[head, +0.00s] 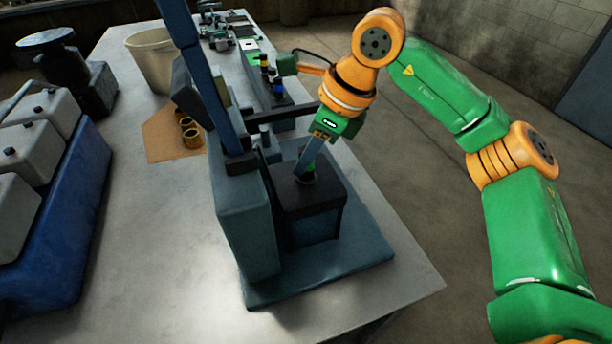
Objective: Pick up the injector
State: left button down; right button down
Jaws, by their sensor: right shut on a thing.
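My right gripper (307,168) points down at the top of a dark block (322,196) on a blue-grey bench fixture. It is shut on a small dark green piece (307,180), which I take to be the injector. Most of this piece is hidden by the fingers and the block, and I cannot tell whether it sits in the block or just above it. My left gripper is not in view.
The fixture's tall blue-grey upright (243,215) stands left of the block. Behind it is a dark rack with colored-capped parts (270,75). Brass rings (190,135), a cream bucket (152,62) and a blue crate (62,235) are left. The front tabletop (160,290) is clear.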

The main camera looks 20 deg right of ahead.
dwell(0.6)
notch_tip(320, 180, up, 8)
jog(key=shift+r, duration=0.1)
notch_tip(320, 180, up, 10)
jog(key=p, duration=0.4)
jog(key=c, duration=1.2)
grip_release()
grip_shut()
jog(key=shift+p, duration=0.3)
